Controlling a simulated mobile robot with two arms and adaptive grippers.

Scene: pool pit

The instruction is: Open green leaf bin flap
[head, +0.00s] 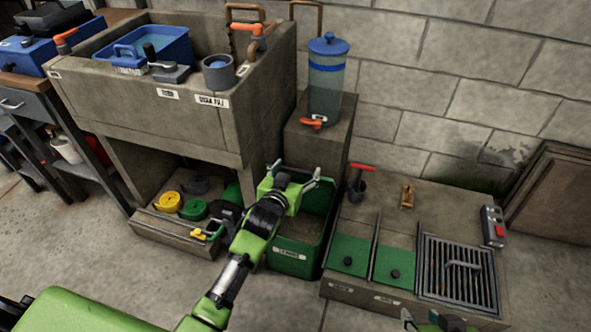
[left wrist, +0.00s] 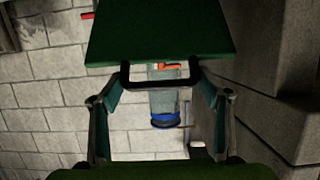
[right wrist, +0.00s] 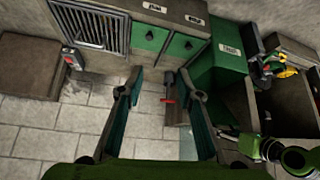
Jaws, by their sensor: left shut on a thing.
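The green leaf bin (head: 291,262) stands on the floor between the stone sink and the low stone block. A white label is on its front. My left gripper (head: 298,178) is over the top of the bin. In the left wrist view a green panel, the flap (left wrist: 160,35), fills the top, with a black handle (left wrist: 160,68) at its edge. My left fingers are at both ends of this handle. How far the flap is open is hard to tell. My right gripper (right wrist: 160,85) is open and empty; only its tip shows at the bottom of the head view.
The stone block right of the bin carries two green covers (head: 347,256), a metal grate (head: 458,272), a red-handled tool (head: 359,183) and a grey box with a red button (head: 493,226). A blue-lidded dispenser (head: 327,80) stands behind the bin. Coiled straps (head: 194,209) lie under the sink.

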